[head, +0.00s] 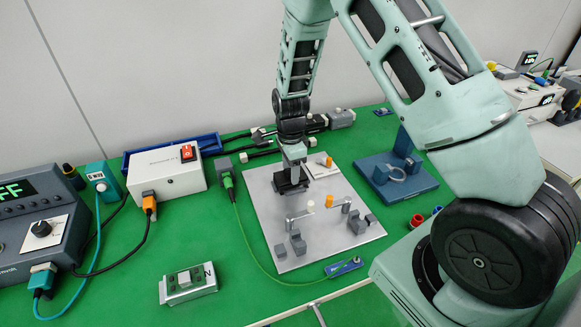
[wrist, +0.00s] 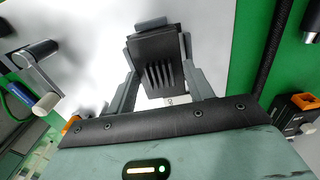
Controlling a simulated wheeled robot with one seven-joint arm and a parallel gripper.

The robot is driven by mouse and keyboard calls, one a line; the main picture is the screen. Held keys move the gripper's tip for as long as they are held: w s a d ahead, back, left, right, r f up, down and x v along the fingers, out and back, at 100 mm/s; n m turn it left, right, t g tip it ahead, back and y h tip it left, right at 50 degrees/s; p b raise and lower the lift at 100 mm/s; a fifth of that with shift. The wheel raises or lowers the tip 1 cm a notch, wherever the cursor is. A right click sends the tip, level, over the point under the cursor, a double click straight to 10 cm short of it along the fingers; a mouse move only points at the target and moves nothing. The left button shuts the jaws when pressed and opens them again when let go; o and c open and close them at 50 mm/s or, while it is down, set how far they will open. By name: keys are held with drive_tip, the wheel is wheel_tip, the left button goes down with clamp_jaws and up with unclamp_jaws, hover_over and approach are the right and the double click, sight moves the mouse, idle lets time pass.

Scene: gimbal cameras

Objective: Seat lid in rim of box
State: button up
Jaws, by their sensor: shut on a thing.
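My gripper (head: 292,177) is over the back left part of a light grey plate (head: 262,215). In the wrist view its two fingers are closed on the sides of a dark ribbed piece (wrist: 160,72). In the head view this dark piece (head: 290,187) sits under the fingers, at or just above the plate; I cannot tell if it touches. It may be the lid, but its shape is partly hidden by the gripper. A small grey box (head: 178,297) with a pale raised square on top stands on the green mat at the front left. I cannot make out an open box rim.
The plate carries crank-like clamps (head: 298,214) and grey blocks (head: 358,222). A blue fixture (head: 412,190) stands right of it. A white switch box (head: 165,172), cables and a control unit (head: 38,235) are left. The green mat (head: 215,245) between is mostly clear.

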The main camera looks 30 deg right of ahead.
drive_tip(key=shift+f, duration=0.25)
drive_tip(key=o, duration=1)
drive_tip(key=shift+o, duration=0.2)
drive_tip(key=shift+r, duration=0.1)
wheel_tip(320, 180, up, 17)
drive_tip(key=b, duration=0.1)
drive_tip(key=shift+r, duration=0.1)
drive_tip(key=s+a+r+n+y, duration=0.1)
drive_tip(key=s+a+r+n, duration=0.2)
drive_tip(key=s+a+n, duration=1.35)
drive_tip(key=s+n, duration=0.4)
drive_tip(key=s, duration=0.1)
drive_tip(key=s+a+n, duration=0.3)
drive_tip(key=s+n, duration=0.4)
drive_tip(key=s, duration=0.1)
drive_tip(key=shift+a, duration=0.3)
